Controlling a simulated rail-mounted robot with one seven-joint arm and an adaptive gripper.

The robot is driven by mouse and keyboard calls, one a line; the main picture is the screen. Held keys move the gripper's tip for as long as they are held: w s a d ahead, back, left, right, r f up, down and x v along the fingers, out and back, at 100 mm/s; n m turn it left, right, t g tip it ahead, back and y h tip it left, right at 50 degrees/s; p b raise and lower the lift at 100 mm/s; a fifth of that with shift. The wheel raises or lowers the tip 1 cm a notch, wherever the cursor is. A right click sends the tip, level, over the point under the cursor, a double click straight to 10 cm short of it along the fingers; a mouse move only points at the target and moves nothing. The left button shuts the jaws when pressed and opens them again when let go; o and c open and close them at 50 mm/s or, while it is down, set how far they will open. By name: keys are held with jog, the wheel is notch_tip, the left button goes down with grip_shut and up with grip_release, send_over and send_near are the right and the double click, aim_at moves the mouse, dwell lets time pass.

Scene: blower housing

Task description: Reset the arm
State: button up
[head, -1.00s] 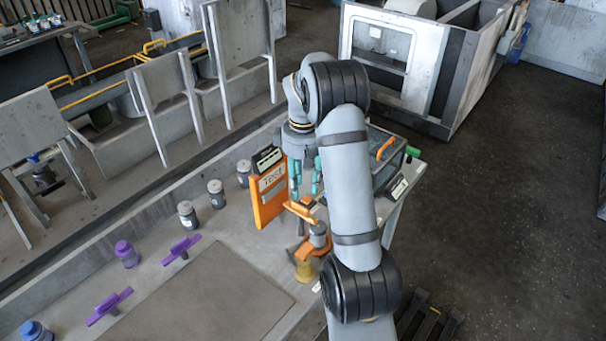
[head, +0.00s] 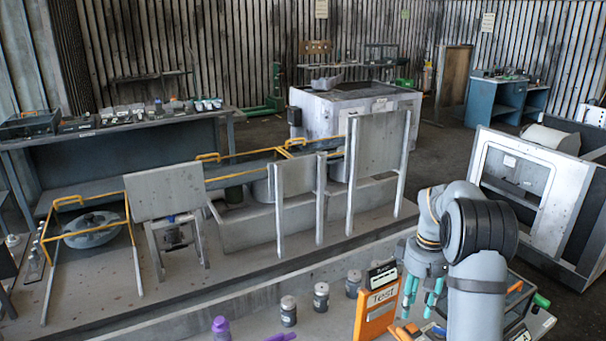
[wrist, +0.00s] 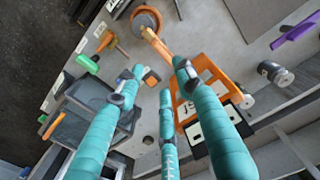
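My gripper (head: 420,296), with teal fingers, hangs pointing down over the right part of the grey bench in the head view. It is just right of an upright orange "Test" sign (head: 379,310). My arm stands bent above the bench at the lower right. In the wrist view, the three fingers of my gripper (wrist: 160,76) are spread apart with nothing held between them. The orange sign (wrist: 208,82) is beside the right finger there. The arm's lower part is cut off by the head picture's bottom edge.
Grey-lidded jars (head: 321,297) and a purple-lidded jar (head: 221,328) stand left of the sign. A large white machine (head: 540,190) stands behind at right.

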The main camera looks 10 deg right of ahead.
notch_tip(320, 180, down, 11)
dwell(0.3)
jog(key=shift+r, duration=0.1)
